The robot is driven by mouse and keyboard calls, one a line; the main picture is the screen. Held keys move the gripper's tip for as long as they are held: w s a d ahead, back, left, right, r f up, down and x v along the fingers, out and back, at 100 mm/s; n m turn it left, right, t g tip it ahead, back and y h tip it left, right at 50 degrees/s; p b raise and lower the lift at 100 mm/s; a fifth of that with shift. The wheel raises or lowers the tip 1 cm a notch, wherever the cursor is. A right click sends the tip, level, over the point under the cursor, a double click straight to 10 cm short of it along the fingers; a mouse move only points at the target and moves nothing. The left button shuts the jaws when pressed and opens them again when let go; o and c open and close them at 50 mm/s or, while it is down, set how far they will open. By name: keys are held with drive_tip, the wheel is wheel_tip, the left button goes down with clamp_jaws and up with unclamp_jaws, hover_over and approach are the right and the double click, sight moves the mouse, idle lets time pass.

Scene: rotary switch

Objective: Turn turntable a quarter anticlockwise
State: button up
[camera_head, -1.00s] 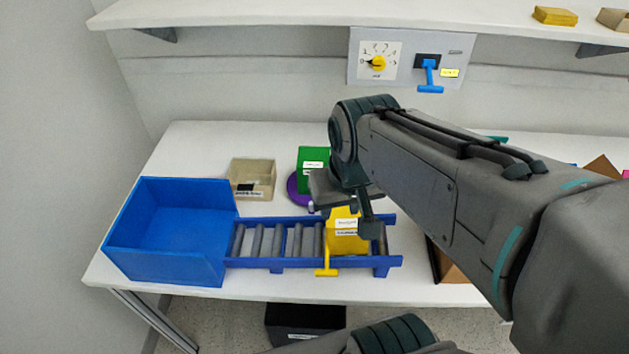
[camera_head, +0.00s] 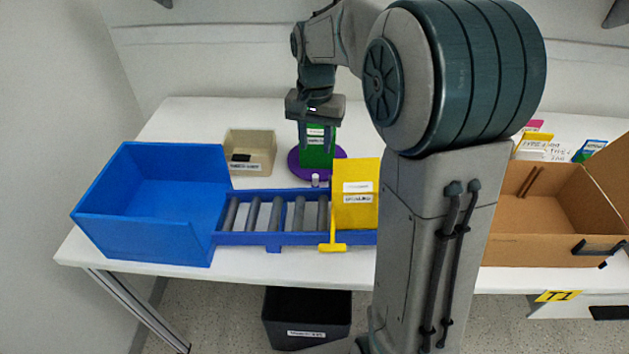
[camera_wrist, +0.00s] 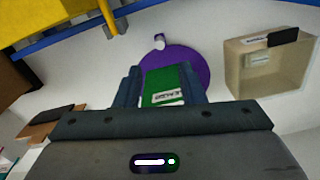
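The turntable is a purple disc (camera_head: 295,164) on the white table, behind the roller track. A green box (camera_head: 318,158) with a white label stands on it; in the wrist view the box (camera_wrist: 160,88) hides the middle of the purple disc (camera_wrist: 200,62). A small white peg (camera_head: 315,180) is at the disc's front rim and also shows in the wrist view (camera_wrist: 159,41). My gripper (camera_head: 316,148) points down over the turntable, its two fingers on either side of the green box. Whether both fingers press on the box cannot be made out.
A beige bin (camera_head: 249,153) stands left of the turntable. The roller track (camera_head: 262,239) with a yellow block (camera_head: 356,194) lies in front, beside a large blue bin (camera_head: 150,203). An open cardboard box (camera_head: 545,215) is at the right. My arm covers the table's middle right.

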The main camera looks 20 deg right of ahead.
sight(315, 174)
wheel_tip(315, 174, down, 12)
drive_tip(key=shift+f+b, duration=0.1)
drive_tip(key=shift+b, duration=0.55)
